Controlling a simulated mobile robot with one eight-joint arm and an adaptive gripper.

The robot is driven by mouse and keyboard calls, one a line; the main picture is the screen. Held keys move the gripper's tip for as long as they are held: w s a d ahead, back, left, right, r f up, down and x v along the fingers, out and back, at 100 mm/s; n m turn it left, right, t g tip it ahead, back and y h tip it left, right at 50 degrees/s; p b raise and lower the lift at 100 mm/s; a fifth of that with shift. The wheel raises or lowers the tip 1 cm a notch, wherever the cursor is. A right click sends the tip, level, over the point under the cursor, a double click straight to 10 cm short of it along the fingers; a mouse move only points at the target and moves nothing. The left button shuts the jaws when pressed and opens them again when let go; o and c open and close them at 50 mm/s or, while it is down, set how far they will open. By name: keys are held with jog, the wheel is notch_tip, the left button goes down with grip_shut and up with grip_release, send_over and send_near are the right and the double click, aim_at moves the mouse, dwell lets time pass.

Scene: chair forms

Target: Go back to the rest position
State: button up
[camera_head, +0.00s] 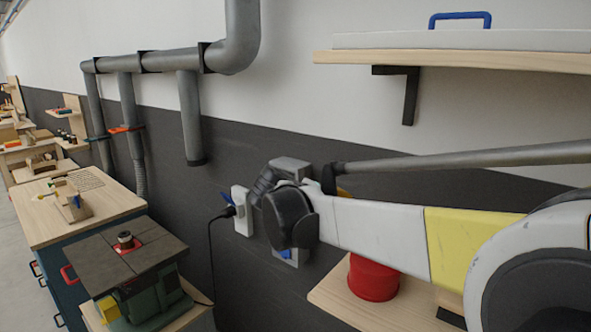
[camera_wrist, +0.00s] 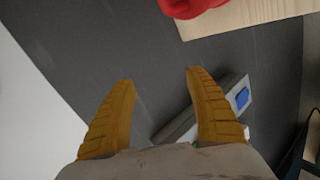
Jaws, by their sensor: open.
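My gripper (camera_wrist: 160,80) shows in the wrist view with its two yellow fingers spread apart and nothing between them. In the head view my white and yellow arm reaches left from the right edge, its end close to the dark lower wall, and the gripper's fingers are mostly hidden behind it. A wall socket box with a blue part (camera_wrist: 242,98) lies beyond the right finger in the wrist view.
A red round container (camera_head: 373,278) stands on a wooden shelf (camera_head: 340,293) below my arm. A shelf (camera_head: 455,60) is above. A green machine (camera_head: 138,275) and a workbench (camera_head: 85,208) stand left. Grey pipes (camera_head: 190,115) run along the wall.

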jog(key=s+d+f+m+g+y, duration=0.15)
jog(key=s+d, duration=0.25)
jog(key=s, duration=0.4)
jog(key=s+d+f+m+y, duration=0.2)
jog(key=s+d+f, duration=0.1)
jog(key=s, duration=0.5)
jog(key=s+d+f+m+g+y, duration=0.15)
jog(key=s+d, duration=0.25)
jog(key=s, duration=0.5)
jog(key=s+a+f+m+t+y, duration=0.1)
jog(key=s+f+m+y, duration=0.1)
jog(key=s+f, duration=0.45)
notch_tip(320, 180, down, 7)
jog(key=s+b, duration=0.1)
jog(key=b, duration=0.7)
jog(key=shift+a, duration=0.2)
jog(key=shift+s+r, duration=0.1)
